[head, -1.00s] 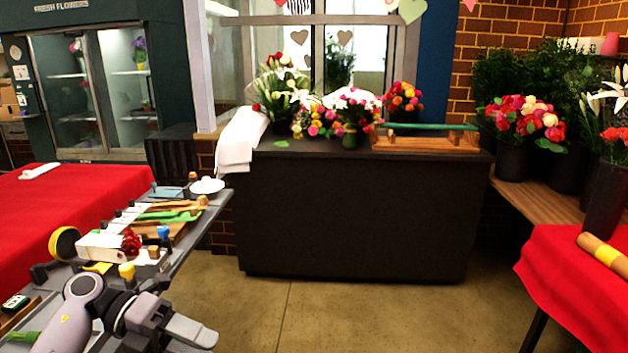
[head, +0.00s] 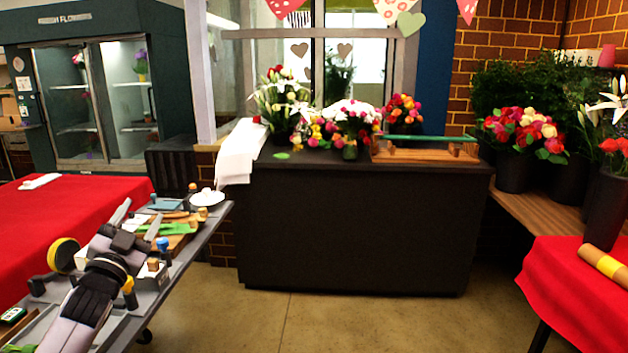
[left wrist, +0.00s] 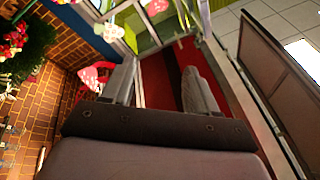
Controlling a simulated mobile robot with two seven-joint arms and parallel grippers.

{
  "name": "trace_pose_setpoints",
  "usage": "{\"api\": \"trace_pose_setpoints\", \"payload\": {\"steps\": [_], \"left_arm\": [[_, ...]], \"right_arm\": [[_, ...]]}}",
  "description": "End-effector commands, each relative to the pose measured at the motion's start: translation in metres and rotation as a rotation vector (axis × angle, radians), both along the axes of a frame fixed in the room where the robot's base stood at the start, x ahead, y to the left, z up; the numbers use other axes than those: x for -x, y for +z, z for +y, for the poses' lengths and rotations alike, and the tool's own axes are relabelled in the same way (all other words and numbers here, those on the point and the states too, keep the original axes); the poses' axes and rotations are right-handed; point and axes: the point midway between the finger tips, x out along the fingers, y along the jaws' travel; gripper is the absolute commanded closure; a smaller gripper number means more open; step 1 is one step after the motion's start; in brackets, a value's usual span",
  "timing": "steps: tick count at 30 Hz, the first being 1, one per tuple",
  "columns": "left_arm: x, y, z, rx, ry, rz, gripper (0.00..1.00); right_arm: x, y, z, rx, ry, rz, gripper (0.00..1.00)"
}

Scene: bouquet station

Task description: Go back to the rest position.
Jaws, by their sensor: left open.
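My left gripper (head: 136,227) is raised above the grey tool bench at the lower left of the head view. Its two fingers point up and away and stand apart, with nothing between them. The left wrist view also shows the open, empty gripper (left wrist: 158,88), with a tilted view of the room beyond it. My left arm hides part of the bench top. My right gripper is not in view.
The grey bench (head: 208,226) carries a yellow tape roll (head: 64,255), green stems and small tools. A red-covered table (head: 75,215) is behind it. A dark counter (head: 350,225) with bouquets stands ahead. Another red-covered table (head: 570,290) is at right. The middle floor is clear.

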Motion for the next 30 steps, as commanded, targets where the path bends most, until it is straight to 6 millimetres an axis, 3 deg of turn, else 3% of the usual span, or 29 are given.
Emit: {"api": "trace_pose_setpoints", "payload": {"steps": [3, 9, 14, 20, 24, 30], "left_arm": [[-0.008, -0.027, 0.017, 0.133, 0.056, 0.146, 0.41], [-0.011, -0.074, 0.029, 0.315, 0.108, 0.387, 0.41], [0.023, -0.141, -0.001, 0.308, 0.071, 0.471, 0.41], [0.080, -0.219, -0.037, 0.327, 0.028, 0.594, 0.41], [0.135, -0.270, -0.064, 0.353, -0.001, 0.690, 0.41], [0.223, -0.326, -0.098, 0.406, -0.032, 0.826, 0.41]], "right_arm": [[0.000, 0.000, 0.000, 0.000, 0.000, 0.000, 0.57], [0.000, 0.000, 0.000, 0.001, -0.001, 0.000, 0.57], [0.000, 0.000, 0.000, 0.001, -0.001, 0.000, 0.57], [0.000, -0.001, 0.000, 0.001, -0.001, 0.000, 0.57], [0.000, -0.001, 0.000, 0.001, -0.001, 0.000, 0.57], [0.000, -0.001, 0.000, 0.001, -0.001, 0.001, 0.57]]}}
